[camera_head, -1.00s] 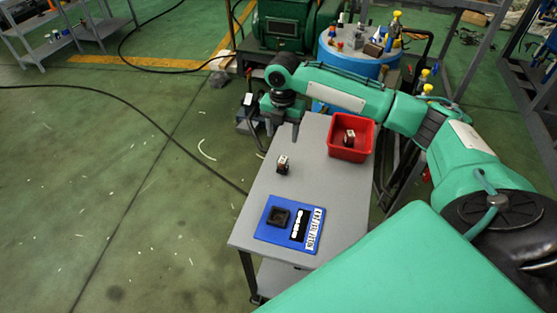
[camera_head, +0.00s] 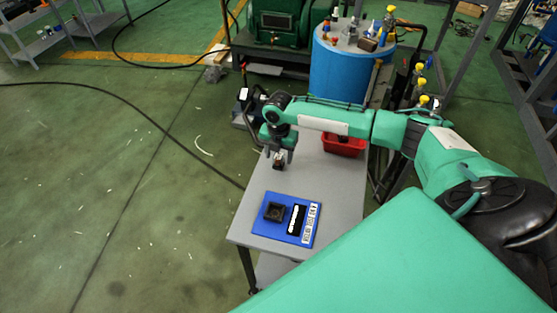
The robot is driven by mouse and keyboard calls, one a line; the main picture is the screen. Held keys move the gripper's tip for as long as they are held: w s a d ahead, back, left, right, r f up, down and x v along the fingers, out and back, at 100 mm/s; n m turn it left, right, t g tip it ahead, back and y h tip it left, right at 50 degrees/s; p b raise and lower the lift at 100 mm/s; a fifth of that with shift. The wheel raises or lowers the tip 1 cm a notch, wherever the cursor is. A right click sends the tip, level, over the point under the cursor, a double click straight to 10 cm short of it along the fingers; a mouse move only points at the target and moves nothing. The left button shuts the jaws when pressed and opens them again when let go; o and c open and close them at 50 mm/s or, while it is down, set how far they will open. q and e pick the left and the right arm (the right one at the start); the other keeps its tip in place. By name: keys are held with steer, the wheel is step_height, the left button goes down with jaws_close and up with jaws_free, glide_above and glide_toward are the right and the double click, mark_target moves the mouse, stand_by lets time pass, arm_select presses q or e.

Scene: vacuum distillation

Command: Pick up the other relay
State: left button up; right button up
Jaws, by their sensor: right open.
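One relay (camera_head: 279,165), a small dark block with a light top, stands on the grey table (camera_head: 338,190) near its left edge. My right gripper (camera_head: 280,155) points down right over this relay, with its fingers at or just above it. The gripper is open; I cannot tell whether the fingers touch the relay. My left gripper is not in view.
A blue board (camera_head: 286,219) with a dark square socket (camera_head: 275,212) and a labelled strip lies at the table's front. A blue drum (camera_head: 350,68) with small items on top stands behind the table. The table's right part is clear.

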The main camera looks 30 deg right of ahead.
steer(key=c, duration=1.1)
